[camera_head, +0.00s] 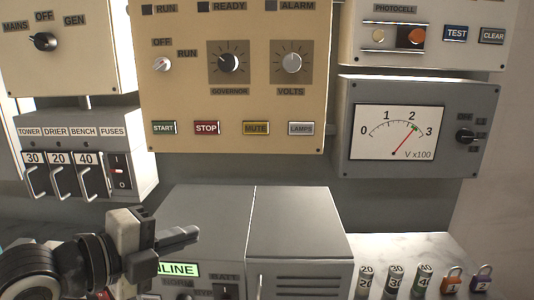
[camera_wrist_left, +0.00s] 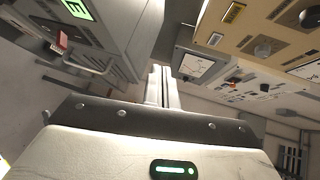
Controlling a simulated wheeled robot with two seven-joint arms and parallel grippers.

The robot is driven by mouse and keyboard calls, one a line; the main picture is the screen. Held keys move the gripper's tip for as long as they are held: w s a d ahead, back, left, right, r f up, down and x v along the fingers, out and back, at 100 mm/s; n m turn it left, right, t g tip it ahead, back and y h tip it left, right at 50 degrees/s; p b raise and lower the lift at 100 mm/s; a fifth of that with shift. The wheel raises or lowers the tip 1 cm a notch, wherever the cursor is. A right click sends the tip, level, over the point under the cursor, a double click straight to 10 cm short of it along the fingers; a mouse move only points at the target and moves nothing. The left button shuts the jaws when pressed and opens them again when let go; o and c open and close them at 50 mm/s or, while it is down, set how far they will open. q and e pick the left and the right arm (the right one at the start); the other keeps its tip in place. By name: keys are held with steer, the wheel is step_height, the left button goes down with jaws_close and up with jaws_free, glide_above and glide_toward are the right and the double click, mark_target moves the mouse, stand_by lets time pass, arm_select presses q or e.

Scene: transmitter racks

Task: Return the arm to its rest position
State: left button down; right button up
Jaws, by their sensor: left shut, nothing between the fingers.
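My left gripper (camera_head: 180,241) comes in from the lower left in the head view. Its fingers are together and empty, pointing right in front of the grey cabinet (camera_head: 300,229). In the left wrist view the closed fingers of the left gripper (camera_wrist_left: 163,84) point up the middle of the picture, with nothing between them. The gripper looks apart from the panels, though the exact gap to the grey cabinet cannot be told. My right gripper is not in view.
A beige panel (camera_head: 232,105) with knobs and buttons hangs above. A breaker box (camera_head: 88,160) is at left, a meter box (camera_head: 415,174) at right. Fuses (camera_head: 395,276) and padlocks (camera_head: 452,280) stand on the pale counter (camera_head: 440,248) at lower right.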

arm_select(q)
steer(key=s+a+f+n+g+y, duration=0.1)
steer(key=s+f+n+y, duration=0.25)
steer(key=f+n, duration=0.45)
steer(key=s+a+f+n+g+y, duration=0.1)
steer(key=s+f+n+g+y, duration=0.15)
steer(key=s+f+n, duration=0.55)
steer(key=s+a+f+n+g+y, duration=0.4)
steer(key=s+a+f+n, duration=0.1)
steer(key=s+f+n, duration=0.5)
steer(key=w+d+f+m+t+h, duration=0.2)
steer(key=w+d+f+t+h, duration=0.1)
steer(key=w+d+f+t, duration=0.2)
steer(key=shift+w+d+f+t, duration=0.35)
steer(key=shift+w+f+t, duration=0.2)
steer(key=shift+f+t, duration=0.35)
